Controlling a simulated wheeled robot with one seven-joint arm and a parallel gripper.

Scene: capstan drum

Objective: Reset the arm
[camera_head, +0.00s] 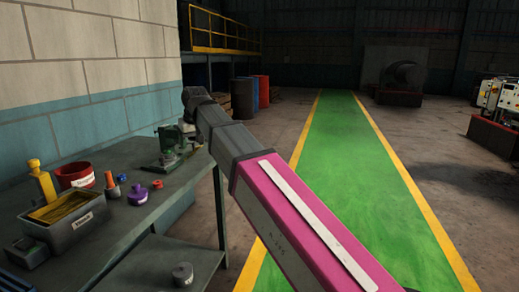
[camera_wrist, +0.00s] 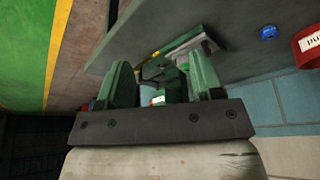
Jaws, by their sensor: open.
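My gripper (camera_wrist: 160,62) is open in the wrist view, with its two green fingers spread apart. A green device on a base plate (camera_wrist: 196,42) shows beyond and between the fingers. I cannot tell how near the fingers are to it. In the head view, my pink and dark arm (camera_head: 300,225) reaches from the lower right up to the bench's far end. Its dark end is over or beside the green device (camera_head: 170,145), and the fingers are hard to make out there.
The grey bench (camera_head: 130,225) bears a labelled grey bin (camera_head: 72,232), a red pot (camera_head: 76,175), a yellow object (camera_head: 42,182), an orange peg (camera_head: 110,184) and a purple knob (camera_head: 137,196). A block wall (camera_head: 100,60) stands behind. The green walkway (camera_head: 345,150) is clear.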

